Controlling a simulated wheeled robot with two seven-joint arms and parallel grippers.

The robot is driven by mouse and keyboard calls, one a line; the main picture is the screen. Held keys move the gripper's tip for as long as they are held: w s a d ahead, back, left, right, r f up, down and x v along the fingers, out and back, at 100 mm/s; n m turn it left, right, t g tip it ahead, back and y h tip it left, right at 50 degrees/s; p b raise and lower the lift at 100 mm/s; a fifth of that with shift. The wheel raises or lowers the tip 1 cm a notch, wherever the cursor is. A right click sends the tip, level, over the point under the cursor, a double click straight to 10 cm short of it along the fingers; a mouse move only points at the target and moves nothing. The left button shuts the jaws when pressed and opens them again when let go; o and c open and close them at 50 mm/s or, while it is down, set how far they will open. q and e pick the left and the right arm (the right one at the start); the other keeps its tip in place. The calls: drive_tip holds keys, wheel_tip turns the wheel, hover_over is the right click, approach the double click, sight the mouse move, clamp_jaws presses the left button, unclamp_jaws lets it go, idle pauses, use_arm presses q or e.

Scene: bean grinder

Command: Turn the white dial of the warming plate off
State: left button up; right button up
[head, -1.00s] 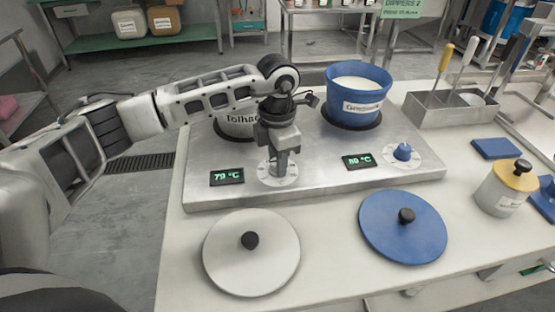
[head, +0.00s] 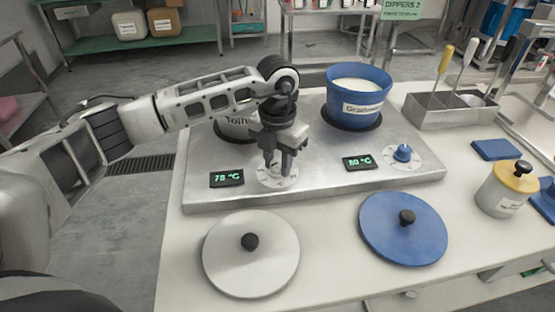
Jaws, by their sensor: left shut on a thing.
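The steel warming plate (head: 320,182) lies on the counter. Its white dial (head: 277,178) is at the front left, and my left gripper (head: 278,168) points down over it, shut on its knob. The fingers hide most of the knob; the pale round scale shows around them. A display (head: 227,178) left of it reads about 78 °C. A blue dial (head: 402,153) sits at the front right beside a display (head: 359,162) reading 80 °C. My right gripper is not in view.
A white pot (head: 232,126) stands behind my left arm. A blue pot (head: 357,97) with white contents stands back right. A white lid (head: 251,268) and a blue lid (head: 420,228) lie in front. A steel holder (head: 452,113) and a yellow-lidded jar (head: 506,190) are at right.

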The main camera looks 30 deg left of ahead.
sight(277, 163)
use_arm(q)
drive_tip(key=shift+w+r, duration=0.1)
drive_tip(key=shift+r, duration=0.05)
drive_tip(key=o, duration=1)
wheel_tip(277, 163, up, 16)
drive_tip(key=shift+f, duration=0.1)
idle(0.4)
